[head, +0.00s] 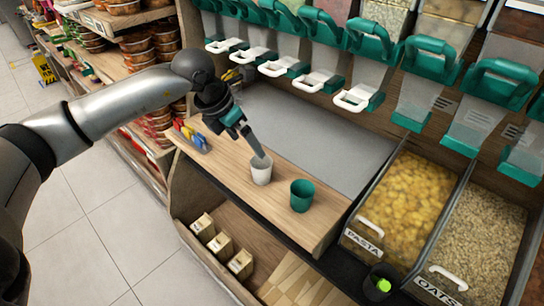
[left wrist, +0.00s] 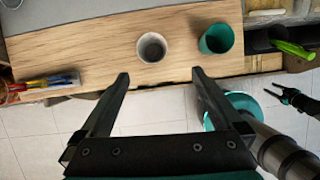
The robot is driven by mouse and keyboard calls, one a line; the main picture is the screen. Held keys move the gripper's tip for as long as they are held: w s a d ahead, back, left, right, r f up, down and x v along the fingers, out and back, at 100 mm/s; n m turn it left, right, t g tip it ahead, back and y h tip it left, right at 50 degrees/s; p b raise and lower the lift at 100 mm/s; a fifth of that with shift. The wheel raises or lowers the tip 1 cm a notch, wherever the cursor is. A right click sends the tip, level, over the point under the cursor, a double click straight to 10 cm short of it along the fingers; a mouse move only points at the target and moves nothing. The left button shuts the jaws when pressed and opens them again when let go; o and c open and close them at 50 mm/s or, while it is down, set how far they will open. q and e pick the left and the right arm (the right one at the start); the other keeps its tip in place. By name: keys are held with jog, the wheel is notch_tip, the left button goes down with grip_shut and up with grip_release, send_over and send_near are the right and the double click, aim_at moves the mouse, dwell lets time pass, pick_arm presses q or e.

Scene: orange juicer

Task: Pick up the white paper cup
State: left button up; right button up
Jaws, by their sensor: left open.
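The white paper cup (head: 261,170) stands upright on the wooden counter in the head view, left of a green cup (head: 301,196). My left gripper (head: 257,143) is angled down, with its fingertips close to the white cup's rim. In the left wrist view my left gripper (left wrist: 160,73) is open and empty. The white cup (left wrist: 151,48) shows ahead of the gap between its fingers, and the green cup (left wrist: 216,39) is to its right. A small dark shape at the right edge of that view may be my right gripper (left wrist: 285,95).
Colored-handled tools (head: 190,135) lie on the counter's left end. A pasta bin (head: 402,195) and an oats bin (head: 478,232) stand to the right, below a row of dispensers. A dark holder with a green item (head: 383,286) sits at the front right.

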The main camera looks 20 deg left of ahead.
jog(key=s+f+b, duration=0.1)
jog(key=s+f, duration=0.1)
jog(key=s, duration=0.2)
pick_arm(q)
jog(key=b, duration=0.1)
send_near(261, 166)
jog(key=shift+s+d+f, duration=0.25)
jog(key=shift+s+d, duration=0.1)
jog(key=shift+d, duration=0.25)
jog(key=shift+s+d+f, duration=0.2)
jog(key=shift+s+d, duration=0.2)
jog(key=shift+d, duration=0.2)
jog(key=shift+w+a+b+x, duration=0.15)
jog(key=shift+b+x, duration=0.35)
jog(key=shift+x, duration=0.6)
jog(key=shift+w+a+b+x, duration=0.15)
jog(key=shift+b+x, duration=0.35)
jog(key=shift+x, duration=0.65)
jog(key=shift+b+x, duration=0.4)
jog(key=shift+x, duration=0.65)
pick_arm(e)
jog(key=w+a+r, duration=0.3)
jog(key=w+a, duration=0.1)
jog(key=w, duration=0.4)
jog(key=shift+w+a, duration=0.25)
jog(key=shift+w, duration=0.15)
pick_arm(q)
jog(key=c, duration=1.3)
jog(key=shift+o, duration=0.2)
